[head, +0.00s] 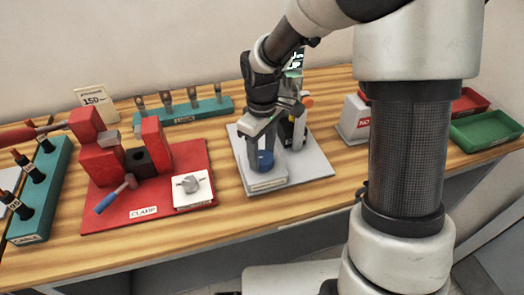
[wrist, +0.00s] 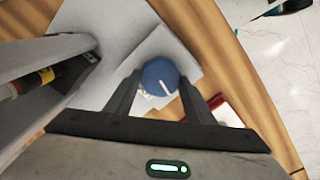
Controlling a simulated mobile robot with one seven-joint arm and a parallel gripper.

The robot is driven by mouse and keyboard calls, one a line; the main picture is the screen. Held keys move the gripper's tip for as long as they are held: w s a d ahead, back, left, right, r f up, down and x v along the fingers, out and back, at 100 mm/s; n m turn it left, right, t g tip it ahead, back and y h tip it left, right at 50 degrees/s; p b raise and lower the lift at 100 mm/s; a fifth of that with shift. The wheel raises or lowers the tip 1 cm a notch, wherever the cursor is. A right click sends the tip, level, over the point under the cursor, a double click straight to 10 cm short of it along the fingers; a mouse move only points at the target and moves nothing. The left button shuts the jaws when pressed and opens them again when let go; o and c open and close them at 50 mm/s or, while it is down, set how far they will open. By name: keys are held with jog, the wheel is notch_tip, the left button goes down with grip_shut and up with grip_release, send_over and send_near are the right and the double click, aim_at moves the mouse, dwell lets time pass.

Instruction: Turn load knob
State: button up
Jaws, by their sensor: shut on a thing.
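The blue round knob (head: 265,161) sits on a pale base plate at the front of a grey panel (head: 312,170) in the middle of the bench. A label on the plate's front edge is too small to read. In the wrist view the knob (wrist: 158,71) shows a white pointer line on its top, tilted down to the right. My gripper (head: 262,153) points down at the knob. In the wrist view its two fingers (wrist: 160,88) stand on either side of the knob, shut on it. The knob's near side is partly hidden by the fingers.
Behind the knob on the same panel stands a dark device (head: 297,118) with a lit display, close to my arm. A red clamp station (head: 150,211) lies left. A white box (head: 352,119) with red lettering and red and green trays (head: 485,130) are right.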

aim_at(262, 157)
jog(key=shift+w+r, duration=0.1)
jog(key=o, duration=1.1)
jog(key=shift+c, duration=0.2)
notch_tip(262, 157, up, 17)
jog(key=p, duration=0.1)
jog(key=shift+r, duration=0.15)
